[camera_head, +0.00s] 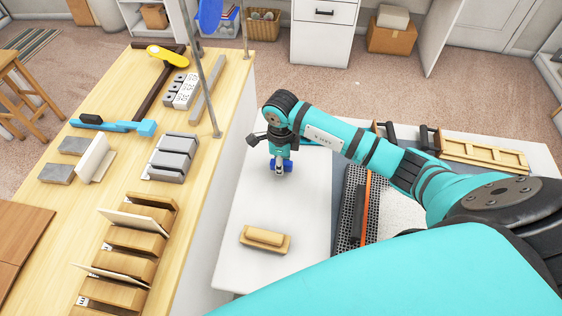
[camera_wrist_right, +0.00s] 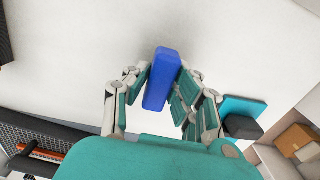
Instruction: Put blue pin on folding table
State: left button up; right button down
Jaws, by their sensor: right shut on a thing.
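The blue pin (camera_wrist_right: 162,79) is a small blue block between the fingers of my right gripper (camera_wrist_right: 160,90) in the wrist view. In the head view, the right gripper (camera_head: 280,168) points down over the white-topped table (camera_head: 296,213), and parts of the blue pin (camera_head: 288,166) show beside its fingers. The gripper is shut on the pin. I cannot tell whether the pin touches the white surface. My left gripper is not in view.
A wooden block piece (camera_head: 265,239) lies nearer on the white table. A black mesh tray (camera_head: 350,215) and a wooden tray (camera_head: 484,155) are to the right. A wooden workbench (camera_head: 200,185) with several tools and blocks stands left. The white surface around the gripper is clear.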

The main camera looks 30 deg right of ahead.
jog(key=shift+f, duration=0.2)
jog(key=c, duration=1.1)
grip_release()
jog(key=shift+r, duration=0.1)
jog(key=shift+r, duration=0.15)
notch_tip(320, 180, up, 12)
jog(key=b, duration=0.2)
jog(key=shift+b, duration=0.35)
jog(key=shift+s, duration=0.1)
